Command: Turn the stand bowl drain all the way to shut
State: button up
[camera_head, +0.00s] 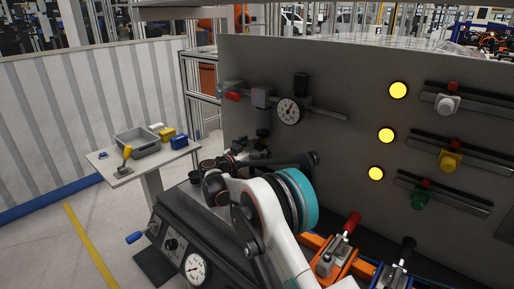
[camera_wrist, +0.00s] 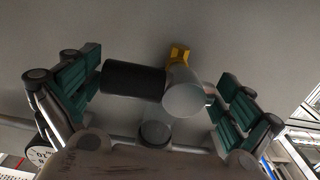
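In the head view, a grey filter unit (camera_head: 263,97) with a dark bowl (camera_head: 263,122) hangs on the grey panel, left of a round gauge (camera_head: 290,111). My gripper (camera_head: 245,152) is below the bowl, partly hidden by my arm. In the wrist view, my gripper (camera_wrist: 157,97) is open, its green-padded fingers apart on either side. Between them show a dark cylinder (camera_wrist: 133,79), a pale grey cylinder (camera_wrist: 185,98) and a small yellow piece (camera_wrist: 179,52) behind. I cannot tell which is the drain; no grip on anything shows.
A red-handled valve (camera_head: 232,97) and a black knob (camera_head: 301,82) are near the bowl. Yellow lamps (camera_head: 386,135) and sliders are right on the panel. Red (camera_head: 352,222) and black levers stand below. A side table (camera_head: 125,170) holds a grey tray at left.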

jog(key=v, duration=1.2)
dwell(2.5)
